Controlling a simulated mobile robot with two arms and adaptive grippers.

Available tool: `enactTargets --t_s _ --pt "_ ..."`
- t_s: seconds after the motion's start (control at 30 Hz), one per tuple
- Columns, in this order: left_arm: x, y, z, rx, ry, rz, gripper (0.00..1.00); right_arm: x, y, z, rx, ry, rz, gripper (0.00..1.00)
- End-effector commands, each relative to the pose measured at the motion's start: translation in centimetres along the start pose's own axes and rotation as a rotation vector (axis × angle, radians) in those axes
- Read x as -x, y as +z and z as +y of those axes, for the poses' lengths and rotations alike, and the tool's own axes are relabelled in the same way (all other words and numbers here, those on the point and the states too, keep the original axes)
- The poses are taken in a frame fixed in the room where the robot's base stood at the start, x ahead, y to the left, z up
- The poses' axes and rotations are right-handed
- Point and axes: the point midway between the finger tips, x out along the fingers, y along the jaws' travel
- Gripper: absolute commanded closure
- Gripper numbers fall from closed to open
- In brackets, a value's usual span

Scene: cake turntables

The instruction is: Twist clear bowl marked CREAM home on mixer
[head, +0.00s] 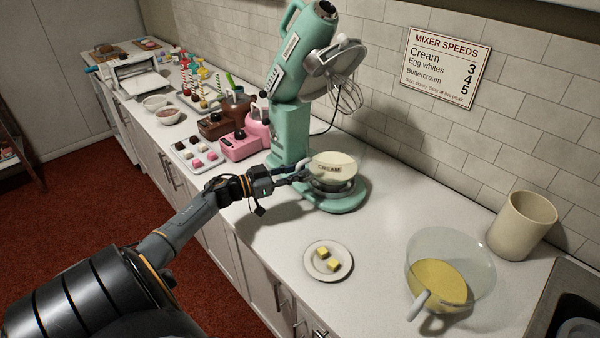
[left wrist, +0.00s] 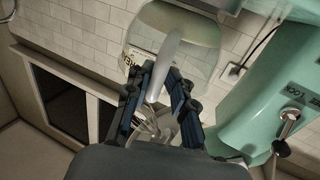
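The mint-green mixer (head: 292,130) stands against the tiled wall with its head tilted up and a wire whisk (head: 348,95) hanging from it. The clear bowl marked CREAM (head: 345,165) holds pale cream and sits upright on the mixer's round base (head: 338,200). Whether it is locked there cannot be told. My left gripper (head: 303,174) is at the bowl's left side, on its pale handle. In the left wrist view, the fingers (left wrist: 160,88) close on both sides of the handle (left wrist: 168,58), with the bowl (left wrist: 195,45) just beyond. My right gripper is not in view.
A plate with yellow cubes (head: 312,265), a large glass bowl of yellow mix (head: 478,268) and a beige crock (head: 522,225) stand on the counter. Pink machines (head: 240,146) and a sweets tray (head: 182,160) are left of the mixer.

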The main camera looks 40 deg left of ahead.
Motion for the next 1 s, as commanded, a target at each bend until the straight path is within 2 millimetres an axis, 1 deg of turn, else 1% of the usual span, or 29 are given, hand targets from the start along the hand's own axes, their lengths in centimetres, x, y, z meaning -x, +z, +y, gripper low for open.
enactTargets --t_s 0.03,0.07,0.33,0.47,0.57,0.8,0.9,1.0 --pt "0.0 0.0 0.0 0.000 0.000 0.000 0.63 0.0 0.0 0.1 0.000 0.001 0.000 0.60" --pt "0.0 0.0 0.0 0.000 0.000 0.000 0.60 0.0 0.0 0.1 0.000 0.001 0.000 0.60" --pt "-0.1 -0.1 0.1 0.000 0.003 0.002 0.60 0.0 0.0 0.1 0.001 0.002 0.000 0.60" --pt "0.6 0.0 0.1 0.000 0.003 0.001 0.60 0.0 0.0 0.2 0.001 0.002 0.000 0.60" --pt "2.0 0.1 0.1 0.001 0.003 -0.002 0.60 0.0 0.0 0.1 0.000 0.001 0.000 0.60" --pt "7.2 0.2 0.1 0.002 0.002 -0.004 0.60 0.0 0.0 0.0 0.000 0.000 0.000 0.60" --pt "9.2 0.2 0.0 0.001 0.001 -0.003 0.60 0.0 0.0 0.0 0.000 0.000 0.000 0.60" --pt "10.7 0.1 0.0 0.001 0.001 -0.001 0.60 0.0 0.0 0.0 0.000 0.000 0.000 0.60"
